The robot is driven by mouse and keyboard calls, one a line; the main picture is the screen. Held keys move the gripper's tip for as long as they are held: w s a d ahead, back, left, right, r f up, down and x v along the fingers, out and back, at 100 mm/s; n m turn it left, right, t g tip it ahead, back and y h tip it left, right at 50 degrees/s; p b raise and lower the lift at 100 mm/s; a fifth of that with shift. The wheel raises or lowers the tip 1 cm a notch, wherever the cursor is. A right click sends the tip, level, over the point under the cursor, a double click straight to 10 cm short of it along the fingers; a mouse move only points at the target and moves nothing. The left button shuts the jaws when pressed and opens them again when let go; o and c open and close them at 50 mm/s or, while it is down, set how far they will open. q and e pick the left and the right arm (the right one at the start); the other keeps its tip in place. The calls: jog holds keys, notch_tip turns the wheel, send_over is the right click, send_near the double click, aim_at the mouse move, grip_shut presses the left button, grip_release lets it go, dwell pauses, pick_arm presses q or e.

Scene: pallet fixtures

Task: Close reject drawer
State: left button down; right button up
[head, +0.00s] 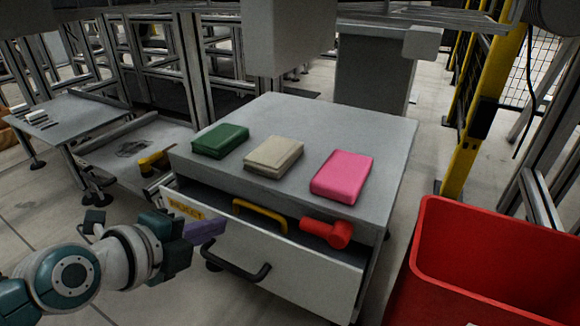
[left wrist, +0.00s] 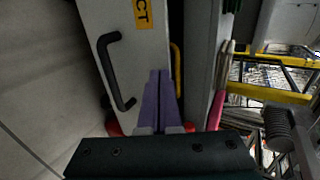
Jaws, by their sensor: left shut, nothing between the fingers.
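The reject drawer (head: 275,252) stands partly open at the front of a grey cabinet (head: 385,150). Its pale front carries a yellow label (head: 184,208) and a black bar handle (head: 240,270). A yellow-handled item (head: 260,213) and a red item (head: 328,232) show inside. My left gripper (head: 218,227), with purple fingers, is shut and empty by the label end of the front panel. In the left wrist view its fingers (left wrist: 160,92) lie over the panel's top edge, beside the handle (left wrist: 113,70); contact cannot be told. My right gripper is out of view.
Green (head: 220,140), beige (head: 273,153) and pink (head: 342,177) packs lie on the cabinet top. A red bin (head: 490,245) stands close on the right, near a yellow post (head: 478,110). Low grey tables are at the left. Floor is clear at the front left.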

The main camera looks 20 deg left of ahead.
pick_arm(q)
jog(key=shift+w+r, duration=0.1)
jog(key=shift+w, duration=0.15)
jog(key=shift+w, duration=1.3)
jog(key=shift+s, duration=0.2)
